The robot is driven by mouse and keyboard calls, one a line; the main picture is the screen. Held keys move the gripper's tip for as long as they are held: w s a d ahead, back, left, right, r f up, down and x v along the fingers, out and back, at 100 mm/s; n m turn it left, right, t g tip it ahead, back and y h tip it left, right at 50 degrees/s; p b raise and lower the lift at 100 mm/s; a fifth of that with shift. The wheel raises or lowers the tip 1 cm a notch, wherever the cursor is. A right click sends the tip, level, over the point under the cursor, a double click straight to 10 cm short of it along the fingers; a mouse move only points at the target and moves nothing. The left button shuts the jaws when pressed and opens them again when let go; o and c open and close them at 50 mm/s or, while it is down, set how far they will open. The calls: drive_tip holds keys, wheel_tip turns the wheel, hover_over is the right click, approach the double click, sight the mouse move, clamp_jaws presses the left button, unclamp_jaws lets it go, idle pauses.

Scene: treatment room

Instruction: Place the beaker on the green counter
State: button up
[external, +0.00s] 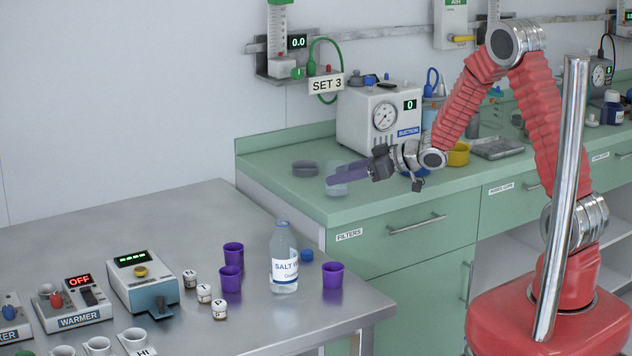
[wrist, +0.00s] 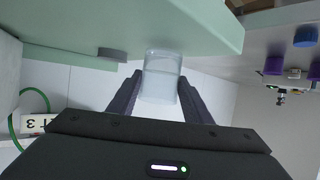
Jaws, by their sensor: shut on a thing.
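The beaker (external: 337,188) is clear and pale, with my gripper (external: 347,174) around it near the front left corner of the green counter (external: 390,193). My gripper is shut on the beaker. In the wrist view the beaker (wrist: 162,68) sits between the two dark fingers, with the green counter (wrist: 205,25) right beside its end. The beaker looks upright in the external view. I cannot tell whether its base touches the counter or is slightly above it.
A dark round dish (external: 305,168) is on the counter just left of the beaker. A suction unit (external: 378,118) stands behind it. A yellow cup (external: 458,154) and a metal tray (external: 497,148) are to the right. A bottle (external: 284,262) and purple cups (external: 333,275) stand on the lower steel table.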

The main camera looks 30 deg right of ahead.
drive_tip(key=shift+f, duration=0.5)
drive_tip(key=shift+f, duration=0.1)
drive_tip(key=o, duration=1.1)
drive_tip(key=shift+s+d+r, duration=0.3)
drive_tip(key=shift+s+r, duration=0.05)
drive_tip(key=v, duration=1.1)
drive_tip(key=shift+f, duration=0.1)
